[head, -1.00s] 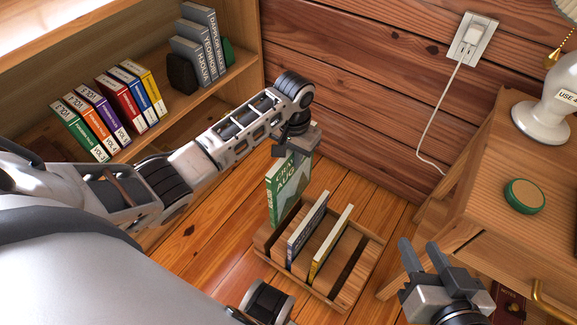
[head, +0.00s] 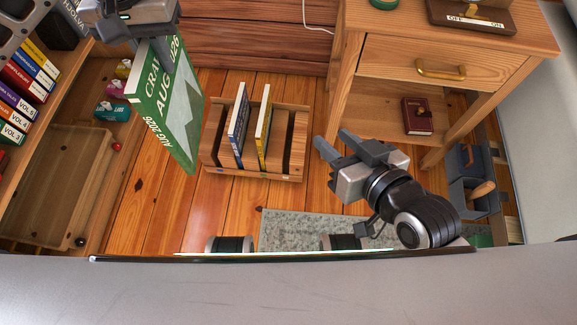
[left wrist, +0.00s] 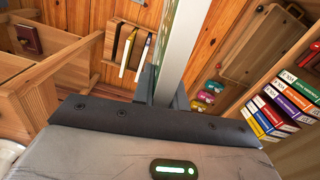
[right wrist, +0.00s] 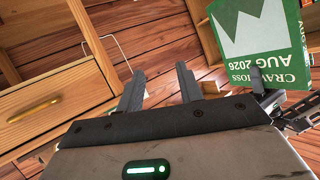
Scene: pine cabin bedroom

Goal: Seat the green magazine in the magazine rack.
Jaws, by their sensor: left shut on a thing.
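The green magazine (head: 170,105), marked AUG 2026, hangs upright and slightly tilted from my left gripper (head: 148,38), which is shut on its top edge. It is raised, left of the rack in the head view. It shows edge-on in the left wrist view (left wrist: 186,45) and face-on in the right wrist view (right wrist: 268,42). The wooden magazine rack (head: 297,135) stands on the floor. It holds a blue-grey magazine (head: 238,122) and a yellow magazine (head: 263,122), with empty slots on both sides. My right gripper (head: 328,145) is open and empty, right of the rack.
A wooden nightstand (head: 450,30) stands right of the rack, with a dark red book (head: 417,116) on its shelf. A bookshelf with several colored volumes (head: 25,78) is at the left. A wooden tray (head: 62,180) lies at lower left. Open floor (head: 150,210) lies between.

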